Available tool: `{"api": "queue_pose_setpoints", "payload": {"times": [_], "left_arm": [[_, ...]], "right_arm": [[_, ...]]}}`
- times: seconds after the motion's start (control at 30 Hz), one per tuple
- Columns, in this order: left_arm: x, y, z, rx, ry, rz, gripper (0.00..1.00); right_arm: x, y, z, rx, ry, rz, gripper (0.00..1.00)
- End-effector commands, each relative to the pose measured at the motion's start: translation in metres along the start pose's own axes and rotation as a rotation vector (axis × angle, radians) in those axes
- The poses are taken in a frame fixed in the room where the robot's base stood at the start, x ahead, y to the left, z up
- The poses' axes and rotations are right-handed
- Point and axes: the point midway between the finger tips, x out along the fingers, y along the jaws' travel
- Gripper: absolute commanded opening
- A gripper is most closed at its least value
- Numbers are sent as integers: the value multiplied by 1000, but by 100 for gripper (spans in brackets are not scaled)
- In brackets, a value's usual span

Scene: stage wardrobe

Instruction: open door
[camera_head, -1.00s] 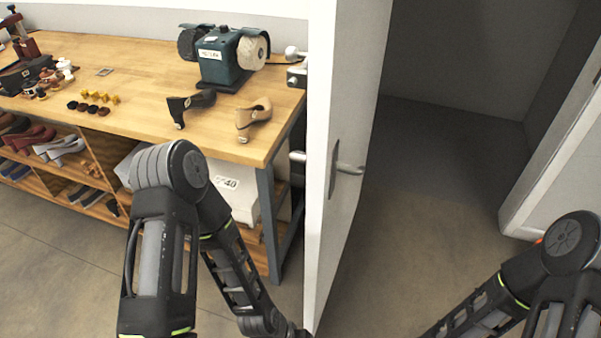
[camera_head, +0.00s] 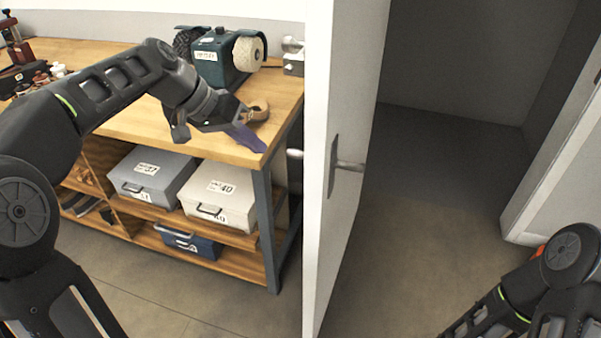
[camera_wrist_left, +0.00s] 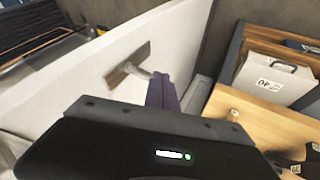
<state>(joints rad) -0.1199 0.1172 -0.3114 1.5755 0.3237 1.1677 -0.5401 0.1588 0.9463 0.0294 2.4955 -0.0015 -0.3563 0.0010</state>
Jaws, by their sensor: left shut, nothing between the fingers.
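The white door (camera_head: 345,120) stands open in the middle of the head view, its edge towards me, with a dark room beyond it. Its metal lever handle (camera_head: 348,166) is on the right face; another handle on the left face is partly visible by the edge. In the left wrist view the door (camera_wrist_left: 95,75) shows a handle (camera_wrist_left: 130,68) on a plate. My left gripper (camera_head: 250,138) is shut and empty over the workbench's front right corner, left of the door and apart from it. Its purple fingers (camera_wrist_left: 163,92) also show in the wrist view. My right gripper is out of view.
The wooden workbench (camera_head: 130,122) carries a green grinder (camera_head: 222,58) and a tan shoe form (camera_head: 256,112). Storage boxes (camera_head: 220,192) sit on its shelves. A second white door or frame (camera_head: 560,185) stands at the right. The doorway floor (camera_head: 430,220) is clear.

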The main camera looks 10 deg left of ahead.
Motion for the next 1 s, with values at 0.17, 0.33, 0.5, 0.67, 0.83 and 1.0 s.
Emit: {"api": "queue_pose_setpoints", "payload": {"times": [0.17, 0.33, 0.5, 0.67, 0.83, 1.0], "left_arm": [[1, 0, 0, -2, -2, -1, 0], [7, 0, 0, -3, -4, 0, 0], [25, 0, 1, -3, -6, 1, 0], [53, 0, 1, -4, -7, 0, 0], [88, 0, 1, -4, -8, 0, 0], [108, 16, 0, 0, -5, 1, 0]], "right_arm": [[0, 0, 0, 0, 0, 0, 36], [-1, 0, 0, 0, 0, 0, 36], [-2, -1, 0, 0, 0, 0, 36], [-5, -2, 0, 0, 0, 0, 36], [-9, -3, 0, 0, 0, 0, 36], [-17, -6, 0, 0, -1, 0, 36]]}}
